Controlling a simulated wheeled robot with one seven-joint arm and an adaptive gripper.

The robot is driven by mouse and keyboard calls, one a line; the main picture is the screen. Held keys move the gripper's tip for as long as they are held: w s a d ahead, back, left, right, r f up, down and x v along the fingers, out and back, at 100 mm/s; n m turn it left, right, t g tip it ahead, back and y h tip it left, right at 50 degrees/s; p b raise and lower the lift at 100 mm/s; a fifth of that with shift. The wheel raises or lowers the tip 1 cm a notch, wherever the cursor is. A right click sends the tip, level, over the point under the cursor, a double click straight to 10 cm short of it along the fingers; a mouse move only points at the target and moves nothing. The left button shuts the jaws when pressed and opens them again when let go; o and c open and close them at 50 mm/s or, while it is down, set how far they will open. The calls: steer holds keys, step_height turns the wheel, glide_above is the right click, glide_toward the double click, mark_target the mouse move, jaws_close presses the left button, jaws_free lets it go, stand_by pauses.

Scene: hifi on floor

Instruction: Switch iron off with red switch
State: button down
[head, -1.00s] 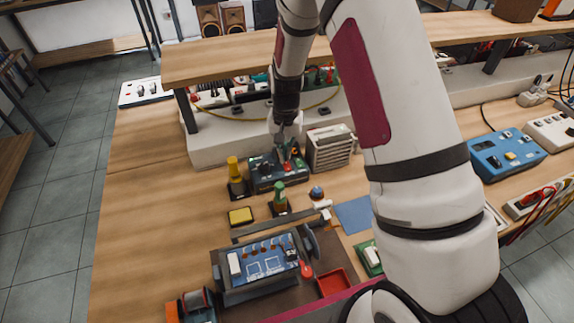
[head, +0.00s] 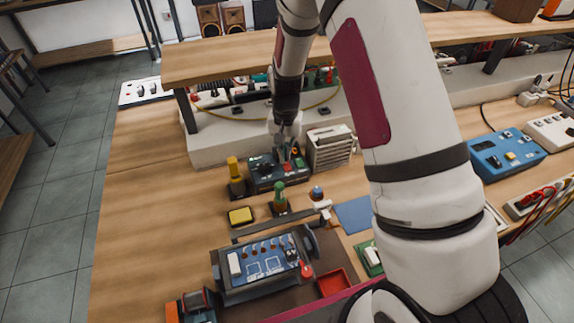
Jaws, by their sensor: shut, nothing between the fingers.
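A small dark teal station box (head: 266,179) stands at the back of the wooden bench, with controls on its front and top. A red part (head: 287,168) shows on its top, just under my gripper; it looks like the red switch, but it is too small to be sure. My gripper (head: 287,150) points down over the box, shut and empty, with its fingertips close above the red part. I cannot tell whether they touch it. A yellow-handled iron (head: 235,172) stands upright in a holder left of the box. A green-handled tool (head: 280,195) stands in front.
A beige slatted box (head: 329,148) stands close right of my gripper. A shelf (head: 220,62) overhangs behind. A circuit board in a holder (head: 265,258), a yellow sponge tray (head: 241,216) and a red tray (head: 333,283) lie nearer. The bench's left side is clear.

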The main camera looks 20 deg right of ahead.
mark_target(286, 163)
steer(key=shift+f+b, duration=0.35)
steer(key=shift+f, duration=0.75)
stand_by(0.5)
steer(key=shift+r, duration=0.1)
steer(key=shift+r+p, duration=0.9)
steer(key=shift+r, duration=2.55)
